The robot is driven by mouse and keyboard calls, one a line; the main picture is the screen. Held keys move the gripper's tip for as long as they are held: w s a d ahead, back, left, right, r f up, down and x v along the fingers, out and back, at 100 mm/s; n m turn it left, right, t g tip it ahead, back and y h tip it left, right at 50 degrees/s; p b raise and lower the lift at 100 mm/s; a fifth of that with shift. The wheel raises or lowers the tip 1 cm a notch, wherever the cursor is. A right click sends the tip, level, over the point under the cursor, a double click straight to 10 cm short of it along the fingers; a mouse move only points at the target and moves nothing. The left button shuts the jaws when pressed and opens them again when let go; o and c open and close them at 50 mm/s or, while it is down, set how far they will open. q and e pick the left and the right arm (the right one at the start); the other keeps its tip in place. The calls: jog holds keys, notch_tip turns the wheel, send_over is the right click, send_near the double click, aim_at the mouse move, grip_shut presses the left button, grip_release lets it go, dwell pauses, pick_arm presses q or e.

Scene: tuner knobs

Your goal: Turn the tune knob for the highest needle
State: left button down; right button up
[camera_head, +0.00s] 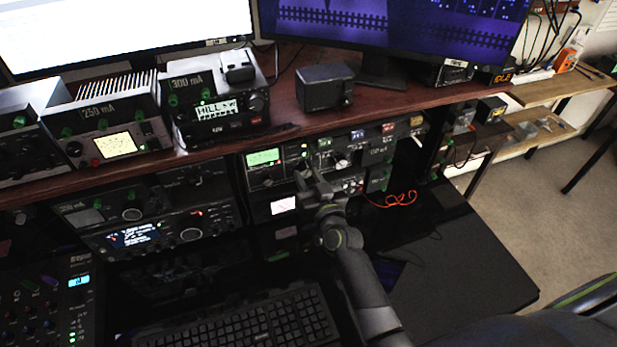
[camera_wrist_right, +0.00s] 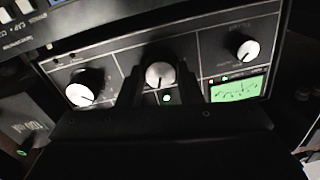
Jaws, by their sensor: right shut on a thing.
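The tuner panel (camera_wrist_right: 110,62) fills the top of the right wrist view, turned over compared with the head view. A pale-faced middle knob (camera_wrist_right: 158,76) sits between the two dark fingers of my right gripper (camera_wrist_right: 160,88), which is shut on it. Its label is too small to read. The green-lit meter (camera_wrist_right: 238,90) is at lower right there. It also shows in the head view (camera_head: 263,157), left of my right gripper (camera_head: 308,183). The exact needle reading is too small to tell. My left gripper does not show.
A left knob (camera_wrist_right: 80,95) and a right knob (camera_wrist_right: 247,50) flank the held one. The wooden shelf (camera_head: 225,150) overhangs the tuner. A keyboard (camera_head: 265,325) lies in front on the dark desk. An orange cable (camera_head: 392,199) lies right of my arm.

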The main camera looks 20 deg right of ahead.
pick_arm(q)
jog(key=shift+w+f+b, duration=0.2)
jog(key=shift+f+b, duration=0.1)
pick_arm(e)
jog(key=shift+m, duration=2.1)
jog(key=o, duration=1)
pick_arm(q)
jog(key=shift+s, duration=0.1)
pick_arm(e)
jog(key=shift+f, duration=0.1)
